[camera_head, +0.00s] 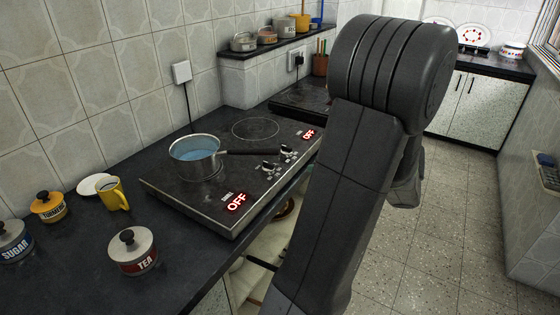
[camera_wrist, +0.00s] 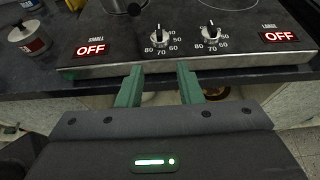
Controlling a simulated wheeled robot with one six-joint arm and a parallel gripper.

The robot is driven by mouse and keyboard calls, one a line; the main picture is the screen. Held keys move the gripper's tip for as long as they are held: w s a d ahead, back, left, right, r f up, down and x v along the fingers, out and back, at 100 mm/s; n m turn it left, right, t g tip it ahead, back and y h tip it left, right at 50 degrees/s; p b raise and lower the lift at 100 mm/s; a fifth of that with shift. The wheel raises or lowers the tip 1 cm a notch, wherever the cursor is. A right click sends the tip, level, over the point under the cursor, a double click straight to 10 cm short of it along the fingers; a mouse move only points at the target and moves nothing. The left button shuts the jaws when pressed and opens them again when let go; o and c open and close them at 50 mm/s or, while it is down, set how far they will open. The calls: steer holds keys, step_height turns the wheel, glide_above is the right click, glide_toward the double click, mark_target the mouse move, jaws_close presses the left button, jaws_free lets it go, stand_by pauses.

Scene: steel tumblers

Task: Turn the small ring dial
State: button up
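The hob (camera_head: 160,188) is a black glass plate with a metal front edge. In the wrist view, the small ring dial (camera_wrist: 159,40) is the left knob, nearer the red OFF display marked SMALL (camera_wrist: 91,49). Its pointer points up, away from me. My gripper (camera_wrist: 160,72) is open and empty; its green fingers are apart, in front of the hob's front edge and below the small dial in the picture. They do not appear to touch the dial. In the head view, my arm hides the gripper; the small dial (camera_head: 267,166) shows there.
The large ring dial (camera_wrist: 211,37) is close right of the small one, with its own OFF display (camera_wrist: 280,37). A pan (camera_head: 196,158) with blue inside stands on the hob, its dark handle pointing right. A TEA tin (camera_head: 133,254) and yellow mug (camera_head: 115,196) stand left.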

mark_target(274, 165)
steer(key=x, duration=1.3)
steer(key=shift+w+a, duration=0.15)
steer(key=shift+a, duration=0.1)
jaws_close()
